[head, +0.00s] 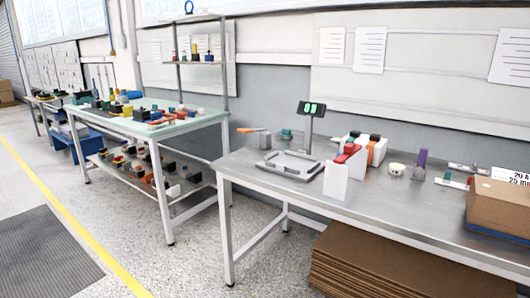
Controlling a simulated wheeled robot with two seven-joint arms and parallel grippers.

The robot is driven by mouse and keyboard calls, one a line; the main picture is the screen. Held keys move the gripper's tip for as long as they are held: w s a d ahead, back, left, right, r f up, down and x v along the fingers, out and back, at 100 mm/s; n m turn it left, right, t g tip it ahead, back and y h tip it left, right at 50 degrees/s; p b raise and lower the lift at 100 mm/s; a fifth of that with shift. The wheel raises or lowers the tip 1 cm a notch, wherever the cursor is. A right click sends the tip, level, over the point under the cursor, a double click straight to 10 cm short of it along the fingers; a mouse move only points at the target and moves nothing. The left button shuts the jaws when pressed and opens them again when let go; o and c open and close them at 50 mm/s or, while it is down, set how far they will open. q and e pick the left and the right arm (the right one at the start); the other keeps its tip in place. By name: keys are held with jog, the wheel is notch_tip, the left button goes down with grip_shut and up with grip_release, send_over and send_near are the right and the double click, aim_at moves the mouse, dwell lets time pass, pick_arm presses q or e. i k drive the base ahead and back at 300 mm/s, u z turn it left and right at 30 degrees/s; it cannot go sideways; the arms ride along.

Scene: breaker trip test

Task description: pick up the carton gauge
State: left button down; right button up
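I cannot tell for sure which thing is the carton gauge. A white card with dark lettering ending in "mm" (512,175) stands at the right edge of the steel bench, behind a brown carton (499,204), partly cut off by the picture edge. A plain white upright plate (335,182) stands near the bench's front edge, beside a white holder with red, orange and dark blocks (362,150). Neither of my grippers shows in the head view.
The steel bench (405,213) also carries a grey frame (289,165), a post with a green-lit display (311,108), a white roll (397,169) and a purple block (421,158). Flat cardboard (365,268) is stacked underneath. A cluttered second table (190,129) stands left.

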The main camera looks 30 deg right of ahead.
aim_at(336, 174)
jog(key=u, duration=0.05)
jog(key=i, duration=1.3)
jog(key=z, duration=0.45)
